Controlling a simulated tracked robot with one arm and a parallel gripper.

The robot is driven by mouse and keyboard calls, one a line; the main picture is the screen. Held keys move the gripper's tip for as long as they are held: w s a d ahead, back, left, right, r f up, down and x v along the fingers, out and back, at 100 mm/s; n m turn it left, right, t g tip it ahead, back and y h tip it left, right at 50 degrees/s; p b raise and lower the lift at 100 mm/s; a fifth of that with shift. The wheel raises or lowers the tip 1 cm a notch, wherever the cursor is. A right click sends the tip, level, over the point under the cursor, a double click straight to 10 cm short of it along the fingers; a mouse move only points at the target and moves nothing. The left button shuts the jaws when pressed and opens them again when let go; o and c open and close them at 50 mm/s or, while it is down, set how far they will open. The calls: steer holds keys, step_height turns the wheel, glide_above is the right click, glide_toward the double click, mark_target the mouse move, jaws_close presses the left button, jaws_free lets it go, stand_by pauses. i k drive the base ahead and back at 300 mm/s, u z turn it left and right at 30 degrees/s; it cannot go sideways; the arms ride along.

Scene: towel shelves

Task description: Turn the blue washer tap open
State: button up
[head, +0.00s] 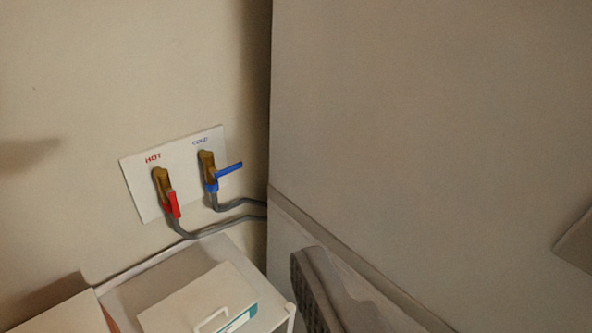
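The blue tap lever (228,170) is on the brass COLD valve (207,166), at the right of a white wall plate (146,205). The lever sticks out to the right and slightly up, across the line of the valve. The red HOT tap lever (174,204) at its left points downward. A dark grey, ridged part that looks like a finger of my gripper (311,282) shows at the bottom centre, below and right of the blue lever and apart from it in the picture. The other finger cannot be made out clearly, so the opening cannot be judged.
A large grey-brown panel (430,120) fills the right side, its edge close to the right of the blue lever. Grey hoses (225,210) run from both valves behind it. A white lidded box (200,300) stands below the plate. The wall above is bare.

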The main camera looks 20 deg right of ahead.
mark_target(216, 174)
steer(key=u, duration=1.55)
steer(key=k, duration=1.05)
steer(key=z, duration=1.3)
steer(key=i, duration=1)
